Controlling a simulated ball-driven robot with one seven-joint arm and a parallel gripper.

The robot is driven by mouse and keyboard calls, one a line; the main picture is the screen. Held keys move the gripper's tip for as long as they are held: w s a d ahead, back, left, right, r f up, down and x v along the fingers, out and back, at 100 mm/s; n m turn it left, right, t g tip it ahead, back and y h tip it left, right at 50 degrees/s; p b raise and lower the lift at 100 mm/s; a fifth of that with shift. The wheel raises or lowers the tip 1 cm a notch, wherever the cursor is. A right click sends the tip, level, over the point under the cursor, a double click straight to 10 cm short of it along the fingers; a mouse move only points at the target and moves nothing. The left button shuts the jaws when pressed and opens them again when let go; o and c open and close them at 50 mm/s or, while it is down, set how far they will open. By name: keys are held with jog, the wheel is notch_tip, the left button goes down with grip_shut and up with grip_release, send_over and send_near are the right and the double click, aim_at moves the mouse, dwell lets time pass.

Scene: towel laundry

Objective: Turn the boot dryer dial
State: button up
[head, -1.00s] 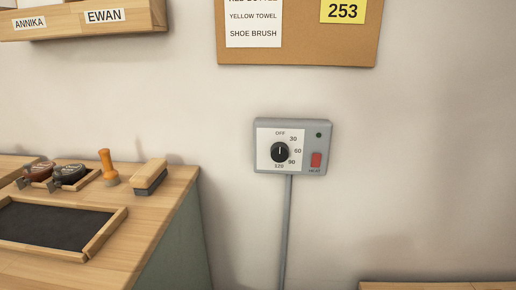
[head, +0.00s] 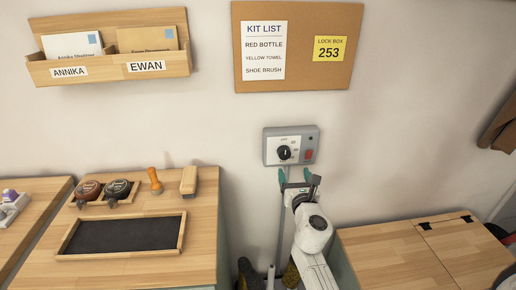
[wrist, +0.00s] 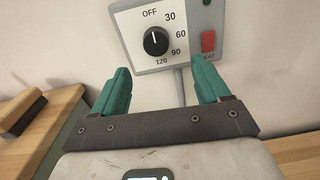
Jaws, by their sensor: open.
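The boot dryer control box (head: 270,151) is a grey box on the wall with a white dial face. Its round black dial (head: 284,152) also shows in the wrist view (wrist: 155,42), with its white mark pointing up toward OFF. The face is marked OFF, 30, 60, 90 and 120. A red HEAT switch (wrist: 208,41) sits right of the dial, below a small dark green lamp (wrist: 207,2). My gripper (head: 295,178) is open and empty, just below the box in the head view. In the wrist view its green fingers (wrist: 161,76) stand apart, below the dial, not around it.
A grey conduit (head: 281,220) runs down from the box. A wooden counter (head: 140,278) with a black-inlaid tray, stamps and a brush stands at left. A wooden bench (head: 395,250) stands at right. A cork board (head: 295,84) hangs above. The wall around the box is bare.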

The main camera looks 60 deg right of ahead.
aim_at(285, 155)
jog(key=shift+n, duration=0.3)
jog(key=b+x, duration=0.1)
jog(key=x, duration=0.4)
jog(key=b+x, duration=0.1)
jog(key=x, duration=0.5)
jog(key=shift+w+a+r, duration=0.1)
jog(key=shift+w+a, duration=0.15)
jog(key=shift+c, duration=0.2)
jog(key=c, duration=1)
